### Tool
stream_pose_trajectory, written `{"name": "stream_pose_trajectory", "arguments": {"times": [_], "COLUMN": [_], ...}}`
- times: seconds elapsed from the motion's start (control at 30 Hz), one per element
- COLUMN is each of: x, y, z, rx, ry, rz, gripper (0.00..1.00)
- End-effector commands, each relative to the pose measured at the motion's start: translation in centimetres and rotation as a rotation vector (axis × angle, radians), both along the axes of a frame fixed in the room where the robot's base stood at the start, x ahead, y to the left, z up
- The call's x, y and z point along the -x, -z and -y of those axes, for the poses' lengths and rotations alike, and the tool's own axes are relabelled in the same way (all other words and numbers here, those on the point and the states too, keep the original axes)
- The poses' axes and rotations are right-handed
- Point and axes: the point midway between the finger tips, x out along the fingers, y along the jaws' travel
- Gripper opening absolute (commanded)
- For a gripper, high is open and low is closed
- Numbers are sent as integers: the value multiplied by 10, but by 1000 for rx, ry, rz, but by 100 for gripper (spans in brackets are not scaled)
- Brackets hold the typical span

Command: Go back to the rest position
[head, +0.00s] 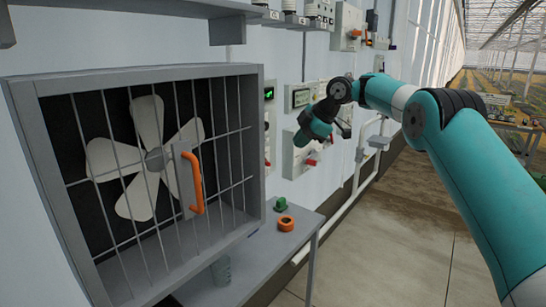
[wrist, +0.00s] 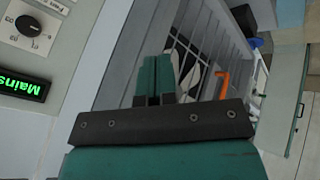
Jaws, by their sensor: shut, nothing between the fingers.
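My gripper (wrist: 155,62) shows in the wrist view as two teal fingers side by side, shut with nothing between them. In the head view my gripper (head: 304,137) hangs in the air at the end of my teal arm, pointing down and to the left. It is in front of the wall panels, to the right of the fan cage, and appears clear of them. The fingertips are too small there to make out.
A caged fan (head: 155,158) with an orange handle (head: 197,183) juts from the wall at left. White pipes (head: 352,195) run along the wall. The floor (head: 400,235) at right is open.

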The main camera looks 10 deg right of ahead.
Motion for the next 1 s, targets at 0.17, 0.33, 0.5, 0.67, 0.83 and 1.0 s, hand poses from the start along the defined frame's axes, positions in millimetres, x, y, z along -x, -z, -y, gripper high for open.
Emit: {"name": "stream_pose_trajectory", "arguments": {"times": [0.17,0.33,0.5,0.67,0.83,1.0], "x": [2,18,74,154,256,364], "y": [-17,-28,-47,-53,-40,-9], "z": [9,-8,-51,-87,-108,-109], "rx": [-1,-27,-90,-132,-143,-126], "ry": [-1,36,169,328,500,675], "rz": [-2,-52,-198,-360,-519,-654], "gripper": [0,0,0,0,0,0]}}
